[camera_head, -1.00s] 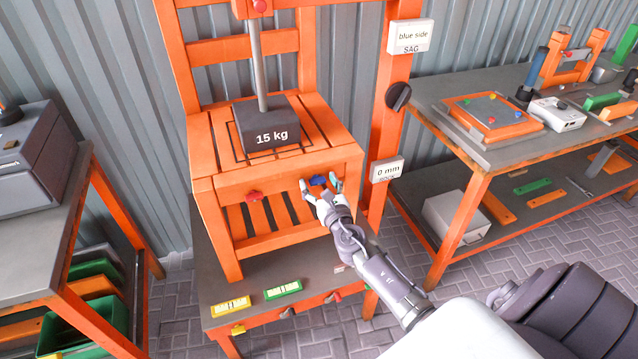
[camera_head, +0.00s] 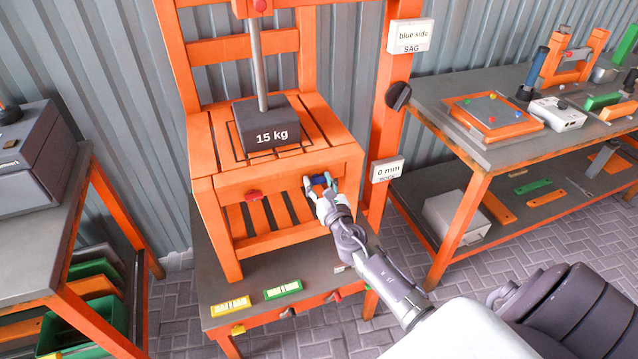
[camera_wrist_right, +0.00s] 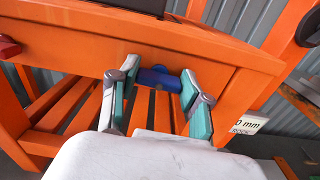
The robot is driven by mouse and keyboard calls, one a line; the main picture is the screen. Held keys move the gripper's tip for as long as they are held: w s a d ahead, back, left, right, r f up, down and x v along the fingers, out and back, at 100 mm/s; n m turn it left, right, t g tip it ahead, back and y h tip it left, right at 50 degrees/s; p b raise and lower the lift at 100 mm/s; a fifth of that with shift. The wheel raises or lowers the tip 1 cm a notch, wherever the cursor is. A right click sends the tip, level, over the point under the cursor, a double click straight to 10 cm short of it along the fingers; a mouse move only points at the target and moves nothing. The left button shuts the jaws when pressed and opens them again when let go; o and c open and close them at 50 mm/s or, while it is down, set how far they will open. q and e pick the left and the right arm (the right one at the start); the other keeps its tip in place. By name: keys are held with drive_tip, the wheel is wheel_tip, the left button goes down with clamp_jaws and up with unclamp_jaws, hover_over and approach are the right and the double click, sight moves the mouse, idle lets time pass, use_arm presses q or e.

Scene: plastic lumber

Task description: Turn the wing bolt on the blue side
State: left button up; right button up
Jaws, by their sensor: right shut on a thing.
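The blue wing bolt (camera_head: 319,181) sits on the right part of the front rail of the orange chair-like frame (camera_head: 230,182). It also shows in the right wrist view (camera_wrist_right: 160,79), its wings lying nearly level between the fingers. My right gripper (camera_head: 321,184) is shut on it, with one finger at each end of the wings, as the right wrist view also shows (camera_wrist_right: 157,84). A red wing bolt (camera_head: 253,196) is on the left part of the same rail. A "blue side SAG" sign (camera_head: 409,36) hangs on the upright at the right. My left gripper is not in view.
A 15 kg weight (camera_head: 267,124) rests on the seat under a rod. A sign reading 0 mm (camera_head: 387,170) and a black knob (camera_head: 398,95) are on the right upright. Yellow (camera_head: 231,306) and green (camera_head: 283,290) level-like pieces lie on the stand below.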

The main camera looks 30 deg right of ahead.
drive_tip(key=m+b, duration=0.1)
drive_tip(key=m, duration=0.4)
drive_tip(key=shift+f+b, duration=0.1)
drive_tip(key=shift+b, duration=0.2)
drive_tip(key=m+b, duration=0.1)
drive_tip(key=m, duration=0.3)
drive_tip(key=shift+d, duration=0.1)
drive_tip(key=m, duration=0.5)
drive_tip(key=shift+b, duration=0.35)
drive_tip(key=m, duration=0.3)
drive_tip(key=shift+f+m, duration=0.1)
drive_tip(key=shift+m, duration=0.2)
drive_tip(key=m+p, duration=0.4)
drive_tip(key=m, duration=1.3)
drive_tip(key=shift+f, duration=0.2)
drive_tip(key=shift+m, duration=0.4)
